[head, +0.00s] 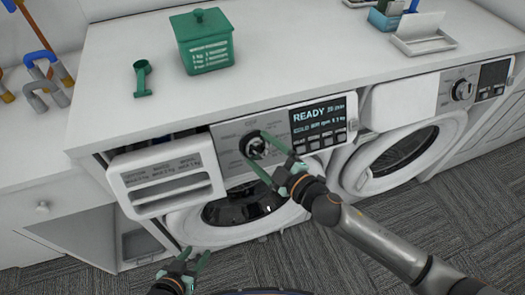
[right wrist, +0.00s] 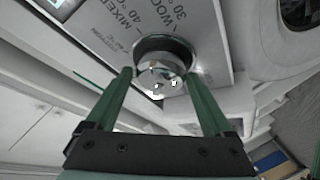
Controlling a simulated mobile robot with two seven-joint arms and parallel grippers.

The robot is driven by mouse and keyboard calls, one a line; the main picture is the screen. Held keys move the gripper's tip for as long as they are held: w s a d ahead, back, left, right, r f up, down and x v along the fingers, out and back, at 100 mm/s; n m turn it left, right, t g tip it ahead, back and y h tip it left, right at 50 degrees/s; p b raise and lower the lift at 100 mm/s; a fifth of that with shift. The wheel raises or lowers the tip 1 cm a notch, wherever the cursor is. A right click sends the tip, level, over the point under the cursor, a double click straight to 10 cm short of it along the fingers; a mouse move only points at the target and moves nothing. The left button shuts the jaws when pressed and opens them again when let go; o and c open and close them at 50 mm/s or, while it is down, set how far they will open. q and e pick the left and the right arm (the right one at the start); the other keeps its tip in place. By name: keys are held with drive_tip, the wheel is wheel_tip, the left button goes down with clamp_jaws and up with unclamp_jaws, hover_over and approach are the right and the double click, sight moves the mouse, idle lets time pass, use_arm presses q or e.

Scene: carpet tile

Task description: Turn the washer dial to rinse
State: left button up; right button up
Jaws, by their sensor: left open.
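The washer dial (head: 253,146) is a dark round knob with a silver rim on the left washer's grey panel (head: 228,136). My right gripper (head: 257,147) is at the dial with one finger on each side of it. In the right wrist view the dial (right wrist: 163,72) sits between the spread green fingertips (right wrist: 159,72), close to both. I cannot tell whether they press on it. Labels for mixed 40° and wool 30 show beside the dial; its pointer setting is not readable. The display (head: 319,122) reads READY. My left gripper (head: 197,255) is open and empty, low in front.
The detergent drawer (head: 165,198) sticks out left of the dial. A second washer (head: 395,160) stands at the right. A green box (head: 204,45) and a green scoop (head: 141,78) stand on the white counter (head: 285,50). Carpeted floor (head: 440,225) in front is free.

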drive_tip(key=shift+o, duration=0.8)
drive_tip(key=b+v, duration=0.1)
drive_tip(key=v, duration=1.1)
drive_tip(key=shift+s+d+b, duration=0.2)
drive_tip(key=shift+d+b, duration=0.05)
drive_tip(key=shift+b, duration=0.05)
drive_tip(key=shift+f, duration=0.1)
